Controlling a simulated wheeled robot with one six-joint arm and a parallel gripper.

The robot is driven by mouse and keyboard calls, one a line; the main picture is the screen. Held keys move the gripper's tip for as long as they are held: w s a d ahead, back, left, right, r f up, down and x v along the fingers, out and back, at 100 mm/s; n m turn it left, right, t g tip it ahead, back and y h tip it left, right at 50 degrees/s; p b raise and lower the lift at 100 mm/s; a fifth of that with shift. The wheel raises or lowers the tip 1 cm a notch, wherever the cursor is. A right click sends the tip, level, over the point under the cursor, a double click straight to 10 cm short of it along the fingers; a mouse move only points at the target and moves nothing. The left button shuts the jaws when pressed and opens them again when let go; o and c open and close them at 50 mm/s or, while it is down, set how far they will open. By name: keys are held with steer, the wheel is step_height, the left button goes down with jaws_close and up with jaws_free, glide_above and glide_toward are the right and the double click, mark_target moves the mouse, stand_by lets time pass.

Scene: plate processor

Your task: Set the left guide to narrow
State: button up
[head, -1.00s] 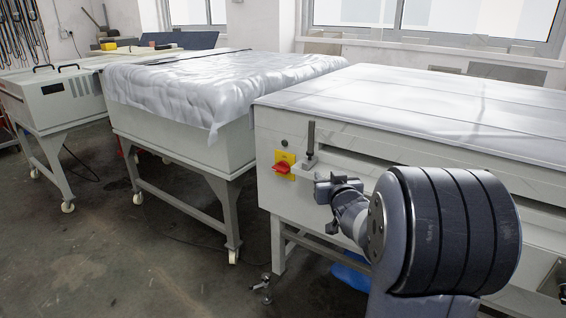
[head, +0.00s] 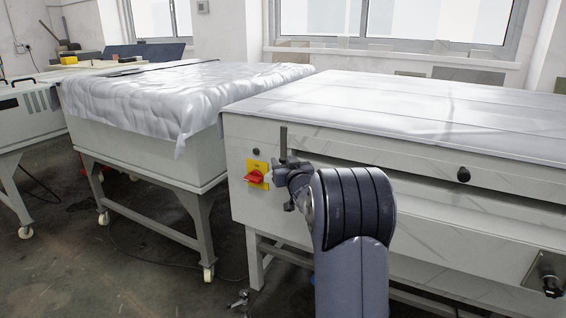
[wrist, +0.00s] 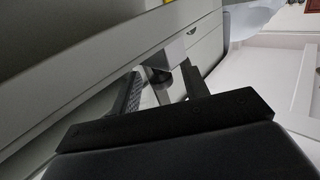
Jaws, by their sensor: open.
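The left guide (head: 283,142) is an upright grey metal bar on the front of the plate processor (head: 238,190), near its left end. My gripper (head: 284,174) is at the lower part of the guide and hides its base. In the wrist view, my gripper (wrist: 160,76) is open, with its two dark fingers apart. A pale metal block (wrist: 170,53) with a dark round part beneath it shows between and just beyond the fingertips. It appears to belong to the guide; I cannot tell whether the fingers touch it.
A red switch on a yellow plate (head: 257,175) sits just left of my gripper. A black knob (head: 463,174) is further right on the machine's front. A cloth-covered table (head: 150,150) stands to the left. Open floor lies at the lower left.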

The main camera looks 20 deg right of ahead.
steer(key=shift+w, duration=0.55)
steer(key=shift+c, duration=0.2)
jaws_close()
